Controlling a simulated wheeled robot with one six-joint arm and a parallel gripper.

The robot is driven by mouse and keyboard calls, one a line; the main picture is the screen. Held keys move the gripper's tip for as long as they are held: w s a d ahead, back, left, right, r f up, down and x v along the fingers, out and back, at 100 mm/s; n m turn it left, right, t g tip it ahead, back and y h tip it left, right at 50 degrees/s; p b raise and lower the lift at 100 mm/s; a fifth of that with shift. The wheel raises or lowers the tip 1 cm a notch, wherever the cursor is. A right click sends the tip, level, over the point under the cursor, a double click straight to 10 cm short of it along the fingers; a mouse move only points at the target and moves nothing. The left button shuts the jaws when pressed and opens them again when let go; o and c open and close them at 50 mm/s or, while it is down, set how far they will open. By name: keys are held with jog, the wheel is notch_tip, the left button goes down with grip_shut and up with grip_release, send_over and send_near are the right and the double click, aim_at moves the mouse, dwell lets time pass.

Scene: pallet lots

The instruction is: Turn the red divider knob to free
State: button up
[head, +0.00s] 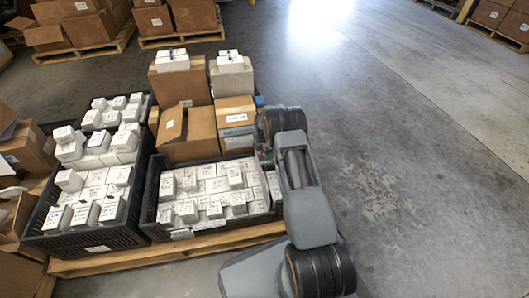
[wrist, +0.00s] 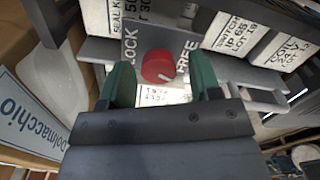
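In the wrist view a round red divider knob (wrist: 158,66) sits on a dark grey plate (wrist: 150,38). The plate reads LOCK at the left and FREE at the right. A small white mark shows at the knob's lower right edge. My gripper (wrist: 161,70) has two green fingers, one on each side of the knob. It looks open, with a gap between each finger and the knob. In the head view my arm reaches to the right side of the black crate (head: 150,192); the knob and most of the gripper are hidden there.
White labelled boxes (wrist: 238,35) stand close behind the plate. A pale blue "Dolmacchio" sign (wrist: 28,122) is at the left. In the head view, cardboard boxes (head: 183,88) and another black crate (head: 100,238) share the wooden pallet (head: 170,260). Open floor (head: 420,170) lies at the right.

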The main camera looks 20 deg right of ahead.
notch_tip(320, 180, up, 14)
jog(key=p, duration=0.5)
dwell(0.3)
dwell(0.4)
jog(key=s+a+r+m+t+p, duration=0.1)
jog(key=s+a+r+m+p, duration=0.15)
jog(key=r+p, duration=0.65)
jog(key=s+a+r+m+p, duration=0.2)
jog(key=s+r+m, duration=0.2)
jog(key=r, duration=1.1)
jog(key=s+a+r+m+t+p, duration=0.1)
jog(key=s+a+r+m+p, duration=0.4)
jog(key=r, duration=0.7)
jog(key=s+a+r+m+p, duration=0.1)
jog(key=s+r+m+p, duration=0.2)
jog(key=s+r+p, duration=0.2)
jog(key=s+a+r+m+t+p, duration=0.1)
jog(key=s+r+m+p, duration=0.2)
jog(key=s+r+p, duration=0.3)
jog(key=s+a+r+m+p, duration=0.1)
jog(key=s+r+m+p, duration=0.2)
jog(key=s+r+p, duration=0.2)
jog(key=shift+s+r+t+p, duration=0.15)
jog(key=shift+s+r+p, duration=0.05)
jog(key=shift+s+r, duration=0.7)
jog(key=shift+s+r+t+p, duration=0.15)
jog(key=shift+s+r, duration=0.5)
jog(key=shift+r, duration=0.45)
